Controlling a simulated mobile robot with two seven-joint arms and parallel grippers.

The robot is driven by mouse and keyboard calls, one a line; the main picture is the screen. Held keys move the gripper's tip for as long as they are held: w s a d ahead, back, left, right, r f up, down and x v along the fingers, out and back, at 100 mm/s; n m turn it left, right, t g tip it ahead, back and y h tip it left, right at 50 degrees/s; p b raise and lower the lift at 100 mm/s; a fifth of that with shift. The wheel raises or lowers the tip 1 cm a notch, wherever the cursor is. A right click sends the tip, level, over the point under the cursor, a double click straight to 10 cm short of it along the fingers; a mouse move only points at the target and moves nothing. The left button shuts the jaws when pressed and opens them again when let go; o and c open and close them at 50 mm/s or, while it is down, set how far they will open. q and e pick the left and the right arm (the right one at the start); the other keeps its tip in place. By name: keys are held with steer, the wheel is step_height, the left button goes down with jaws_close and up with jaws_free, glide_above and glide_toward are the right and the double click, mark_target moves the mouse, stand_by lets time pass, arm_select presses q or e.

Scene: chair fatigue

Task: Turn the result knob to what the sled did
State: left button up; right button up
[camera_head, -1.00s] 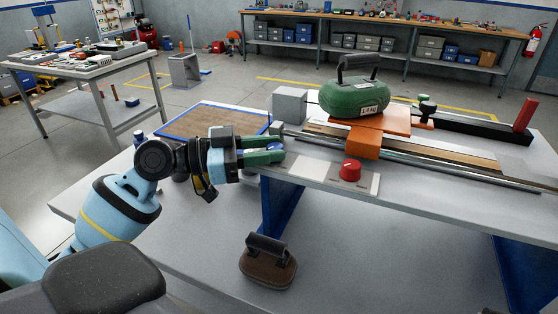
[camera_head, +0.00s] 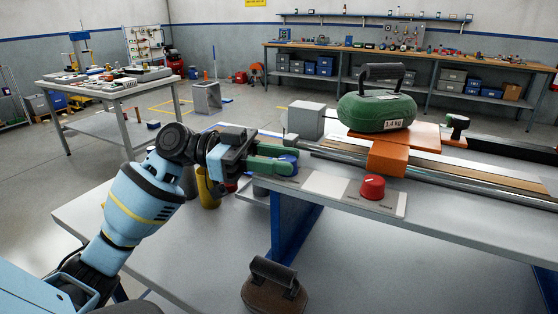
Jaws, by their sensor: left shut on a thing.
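The red result knob (camera_head: 372,187) sits on a pale plate (camera_head: 333,186) at the front edge of the test bench; its small labels are too small to read. The orange sled (camera_head: 388,157) rests on the rail (camera_head: 460,189) behind the knob. It carries a green weight (camera_head: 375,113) marked 1.4 kg with a dark handle. My left gripper (camera_head: 284,160) is left of the plate, apart from the red knob. Its green fingers are shut on a small blue part (camera_head: 290,157), mostly hidden by them. My right gripper is not in view.
A grey block (camera_head: 306,120) stands at the rail's left end. A yellow cup (camera_head: 208,192) is close below my left wrist. A brown handled weight (camera_head: 272,290) lies on the lower grey surface in front. That surface is clear to its right.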

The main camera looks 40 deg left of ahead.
arm_select(q)
steer(key=o, duration=1)
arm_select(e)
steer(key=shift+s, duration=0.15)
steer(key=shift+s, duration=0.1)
arm_select(q)
steer(key=shift+a, duration=0.15)
steer(key=shift+s+a+f, duration=0.1)
steer(key=shift+s+a, duration=0.1)
steer(key=shift+a, duration=0.1)
steer(key=b+v, duration=0.1)
steer(key=v, duration=0.6)
steer(key=shift+b, duration=0.4)
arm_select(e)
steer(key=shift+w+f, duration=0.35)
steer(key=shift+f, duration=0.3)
